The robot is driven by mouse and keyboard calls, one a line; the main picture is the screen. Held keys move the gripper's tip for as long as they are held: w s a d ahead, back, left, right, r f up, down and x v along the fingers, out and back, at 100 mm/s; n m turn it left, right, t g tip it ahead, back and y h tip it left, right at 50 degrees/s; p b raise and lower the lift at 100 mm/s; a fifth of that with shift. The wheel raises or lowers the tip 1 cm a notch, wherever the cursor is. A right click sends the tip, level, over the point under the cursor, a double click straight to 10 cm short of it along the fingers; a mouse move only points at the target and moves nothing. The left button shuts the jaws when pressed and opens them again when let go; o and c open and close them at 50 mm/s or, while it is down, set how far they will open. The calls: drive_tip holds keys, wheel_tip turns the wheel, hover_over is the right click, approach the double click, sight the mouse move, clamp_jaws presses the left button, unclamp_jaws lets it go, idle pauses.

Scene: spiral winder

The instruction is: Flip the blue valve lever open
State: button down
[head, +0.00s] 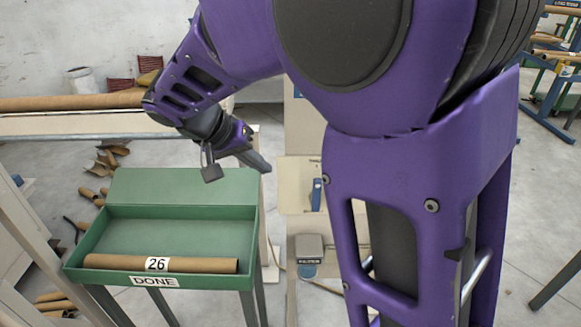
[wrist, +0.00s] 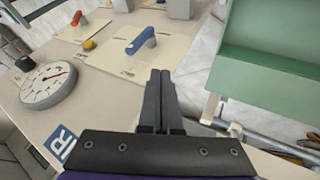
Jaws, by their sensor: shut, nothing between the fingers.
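The blue valve lever (head: 316,195) sits on a beige plate on the panel, left of my purple arm link in the head view. In the wrist view the blue lever (wrist: 140,41) stands on its plate, beyond and a little left of my fingertips. My gripper (head: 266,168) is to the left of the lever in the head view, pointing down and right. In the wrist view my gripper (wrist: 160,74) has its two dark fingers together, with nothing between them. The fingers are apart from the lever.
A round gauge (wrist: 48,85), a yellow knob (wrist: 89,45) and a red-orange lever (wrist: 77,18) are on the same panel. A green tray (head: 192,212) marked DONE holds a cardboard tube (head: 160,264) labelled 26. A grey pedal-like box (head: 309,249) is below the panel.

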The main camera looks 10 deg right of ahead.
drive_tip(key=shift+f, duration=0.1)
approach(317, 195)
drive_tip(key=w+f, duration=0.3)
drive_tip(key=f, duration=0.1)
drive_tip(key=shift+d+b, duration=0.3)
drive_tip(key=shift+d, duration=0.6)
drive_tip(key=shift+w+d, duration=0.1)
drive_tip(key=shift+w, duration=0.05)
